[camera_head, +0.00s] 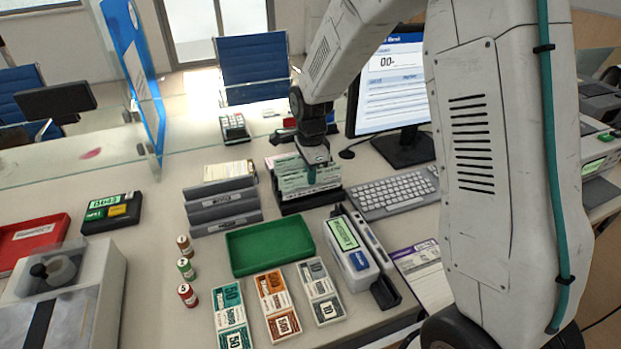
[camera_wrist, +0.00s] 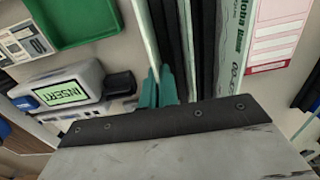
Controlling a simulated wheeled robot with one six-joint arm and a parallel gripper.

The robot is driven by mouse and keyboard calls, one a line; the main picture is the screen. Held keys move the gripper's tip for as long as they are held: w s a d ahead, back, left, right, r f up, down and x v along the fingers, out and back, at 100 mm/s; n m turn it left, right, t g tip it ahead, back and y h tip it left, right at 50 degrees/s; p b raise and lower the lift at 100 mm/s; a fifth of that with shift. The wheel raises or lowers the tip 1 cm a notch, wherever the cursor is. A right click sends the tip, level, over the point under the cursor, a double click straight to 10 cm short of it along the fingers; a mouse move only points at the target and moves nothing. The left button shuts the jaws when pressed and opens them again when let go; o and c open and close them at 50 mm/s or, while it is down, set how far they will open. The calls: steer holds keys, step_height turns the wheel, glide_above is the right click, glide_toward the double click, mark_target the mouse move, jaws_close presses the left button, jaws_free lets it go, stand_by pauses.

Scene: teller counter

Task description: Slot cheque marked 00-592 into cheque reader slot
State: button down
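My gripper (camera_head: 312,176) is down at the cheque rack (camera_head: 307,202), among several pale green cheques standing on edge. In the wrist view its teal fingers (camera_wrist: 158,75) are close together, with the thin pale edge of a cheque (camera_wrist: 143,25) between them. The number on this cheque cannot be read. Another cheque (camera_wrist: 231,45) stands to the right behind black dividers; its printed number is only partly visible. The cheque reader (camera_head: 350,245) is white with a green screen, in front of the rack. Its screen reads INSERT in the wrist view (camera_wrist: 62,92).
A green tray (camera_head: 268,231) and banknote stacks (camera_head: 276,300) lie left of the reader. Grey binders (camera_head: 222,207) stand left of the rack. A keyboard (camera_head: 392,194) and monitor (camera_head: 395,90) are to the right. A purple-edged leaflet (camera_head: 420,259) lies right of the reader.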

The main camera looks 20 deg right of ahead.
steer(key=shift+r, duration=3.85)
